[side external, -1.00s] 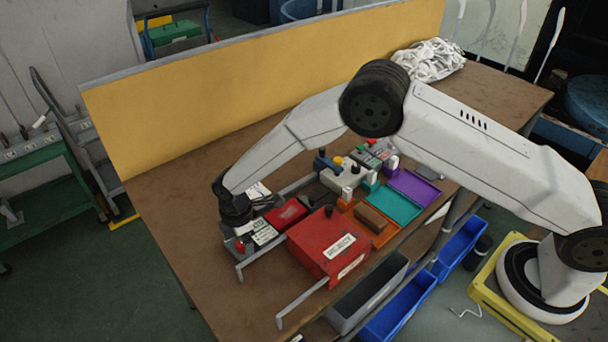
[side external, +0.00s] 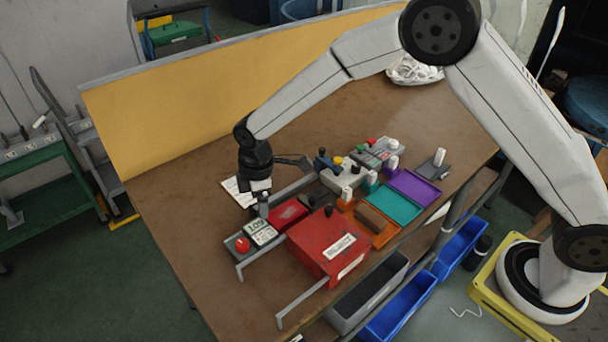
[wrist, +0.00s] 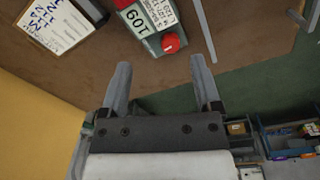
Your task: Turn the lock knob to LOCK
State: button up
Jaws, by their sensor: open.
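A grey panel unit (side external: 231,245) stands at the front left of the table. It carries a red round button (side external: 242,244) and white placards with large dark lettering (side external: 260,232). In the wrist view the red button (wrist: 170,42) and the lettered placard (wrist: 137,20) lie beyond the fingertips. I cannot tell which part is the lock knob, and its setting is not readable. My gripper (side external: 262,204) points down just behind the placards. In the wrist view my gripper (wrist: 162,72) is open, with nothing between its fingers.
A red box (side external: 325,245), a teal tray (side external: 393,203) and a purple tray (side external: 415,186) stand to the right. A white written sheet (wrist: 55,25) lies near the gripper. A yellow board (side external: 220,105) closes the back; the table's left part is bare.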

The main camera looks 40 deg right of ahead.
jog(key=s+d+r+m, duration=0.3)
jog(key=s+d+m, duration=0.2)
jog(key=s+d, duration=0.1)
jog(key=s+d+r+m+t, duration=0.1)
jog(key=s+d+r+m, duration=0.3)
jog(key=s+d, duration=0.3)
jog(key=shift+d+m+t, duration=0.3)
jog(key=shift+d+m, duration=0.3)
jog(key=shift+d, duration=0.6)
jog(key=shift+s, duration=0.1)
jog(key=w+a+f+n, duration=0.3)
jog(key=w+a, duration=0.1)
jog(key=a, duration=0.3)
jog(key=w+a+f+n+g, duration=0.1)
jog(key=w+a+f+n, duration=0.3)
jog(key=a, duration=0.3)
jog(key=w+a+f+n+g, duration=0.1)
jog(key=w+a+f+n, duration=0.2)
jog(key=w+a, duration=0.3)
jog(key=shift+w+a+f+n, duration=0.3)
jog(key=shift+a+n, duration=0.1)
jog(key=shift+a, duration=0.1)
jog(key=shift+f, duration=0.15)
